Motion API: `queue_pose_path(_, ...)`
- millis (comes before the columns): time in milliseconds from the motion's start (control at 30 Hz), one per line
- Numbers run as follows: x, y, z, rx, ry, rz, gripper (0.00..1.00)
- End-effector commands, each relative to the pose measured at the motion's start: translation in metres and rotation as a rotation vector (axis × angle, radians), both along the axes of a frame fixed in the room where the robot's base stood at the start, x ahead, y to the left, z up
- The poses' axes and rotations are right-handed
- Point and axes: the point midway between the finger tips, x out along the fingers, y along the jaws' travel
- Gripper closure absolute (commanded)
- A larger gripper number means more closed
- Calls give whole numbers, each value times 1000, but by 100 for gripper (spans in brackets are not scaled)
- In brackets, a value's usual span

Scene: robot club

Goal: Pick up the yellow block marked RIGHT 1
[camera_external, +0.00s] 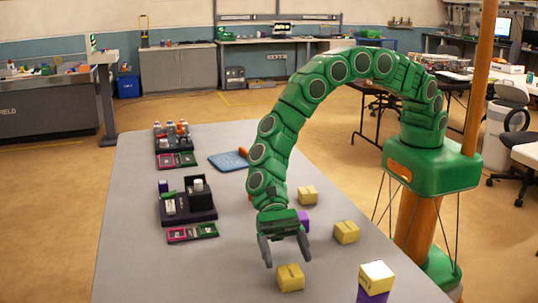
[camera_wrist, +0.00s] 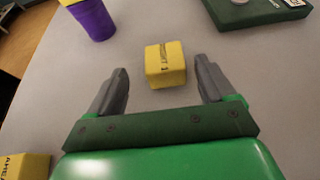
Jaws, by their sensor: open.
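A yellow block (camera_wrist: 165,66) with dark lettering, too blurred to read in full, lies on the grey table in the wrist view. My gripper (camera_wrist: 161,72) is open, with one finger on each side of the near space and the block just ahead between the tips. In the external view my gripper (camera_external: 287,258) points down, close to a yellow block (camera_external: 290,279) at the table's front. I cannot confirm which block is RIGHT 1. Other yellow blocks (camera_external: 307,195) and (camera_external: 346,232) lie farther back and right. Another yellow block marked AHEAD (camera_wrist: 22,167) shows at the wrist view's lower left.
A purple block (camera_external: 303,222) stands behind my gripper. Dark trays (camera_external: 188,215) and pink-green cards (camera_external: 192,232) lie at left. A blue clipboard (camera_external: 228,161) lies farther back.

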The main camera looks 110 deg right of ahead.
Motion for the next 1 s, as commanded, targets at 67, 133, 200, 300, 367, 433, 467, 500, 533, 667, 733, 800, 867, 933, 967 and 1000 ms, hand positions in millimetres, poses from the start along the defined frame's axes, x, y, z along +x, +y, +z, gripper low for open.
queue_pose_path(67, 1, 7, -4, -1, 1, 2, 17)
queue_pose_path(133, 3, 14, -8, -2, 2, 2, 17)
queue_pose_path(200, 5, 21, -12, -2, 3, 3, 17)
queue_pose_path(300, 7, 33, -16, -1, 1, 2, 17)
queue_pose_path(367, 7, 38, -17, -1, 0, 2, 17)
queue_pose_path(433, 8, 42, -18, 0, -1, 1, 17)
queue_pose_path(467, 8, 42, -18, 0, -1, 1, 17)
queue_pose_path(500, 8, 42, -18, 0, 0, 1, 17)
queue_pose_path(533, 8, 42, -18, 0, 0, 1, 17)
queue_pose_path(667, 7, 42, -18, 0, 0, 1, 22)
queue_pose_path(733, 7, 42, -18, 0, 0, 1, 32)
queue_pose_path(800, 7, 42, -18, 0, 1, 1, 43)
queue_pose_path(867, 7, 42, -18, 0, 0, 1, 52)
queue_pose_path(933, 7, 42, -18, 0, 0, 1, 63)
queue_pose_path(967, 7, 42, -18, -1, 1, 1, 68)
queue_pose_path(1000, 7, 42, -18, -1, 1, 1, 74)
